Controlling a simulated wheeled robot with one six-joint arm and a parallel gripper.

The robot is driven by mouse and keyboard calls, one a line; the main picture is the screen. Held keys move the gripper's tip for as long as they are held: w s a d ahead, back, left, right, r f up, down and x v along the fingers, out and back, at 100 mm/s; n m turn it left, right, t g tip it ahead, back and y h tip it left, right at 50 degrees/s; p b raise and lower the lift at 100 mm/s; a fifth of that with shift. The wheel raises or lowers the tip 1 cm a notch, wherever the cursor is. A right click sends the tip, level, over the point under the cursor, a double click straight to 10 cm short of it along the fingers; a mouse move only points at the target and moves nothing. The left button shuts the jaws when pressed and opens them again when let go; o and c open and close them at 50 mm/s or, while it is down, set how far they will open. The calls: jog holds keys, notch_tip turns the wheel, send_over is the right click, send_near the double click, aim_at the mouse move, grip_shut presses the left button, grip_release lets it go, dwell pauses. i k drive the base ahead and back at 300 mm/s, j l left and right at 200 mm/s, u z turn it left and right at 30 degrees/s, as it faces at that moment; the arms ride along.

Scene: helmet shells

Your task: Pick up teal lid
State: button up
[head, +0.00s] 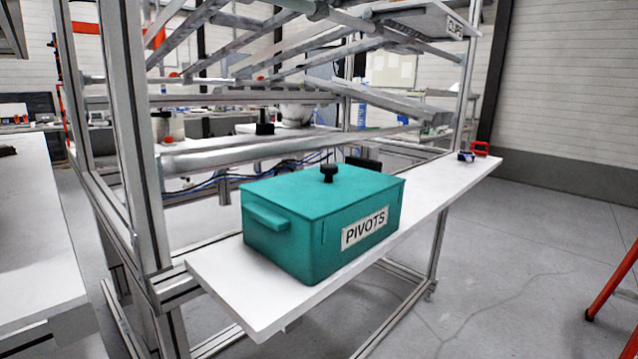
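The teal lid (290,190) lies flat on top of a teal box (285,248) and covers its opening. A black knob (328,173) stands up from the middle of the lid. The box has a side handle at its left end and a white label reading "PIVOTS" on its front. It rests on a narrow white shelf (235,300). My gripper does not show in the head view.
A metal frame with sloping rails (300,100) rises behind the shelf. A white table (35,230) stands at the left. Red legs (615,285) stand at the right edge. The grey floor between is open.

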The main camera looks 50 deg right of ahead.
aim_at(313, 194)
jog(key=k+l, duration=0.1)
jog(key=l, duration=0.3)
jog(key=k+l, duration=0.1)
jog(key=l, duration=0.35)
jog(key=k+l, duration=0.1)
jog(key=l, duration=0.3)
jog(key=k+l, duration=0.1)
jog(key=l, duration=0.3)
jog(key=k+l, duration=0.1)
jog(key=l, duration=0.35)
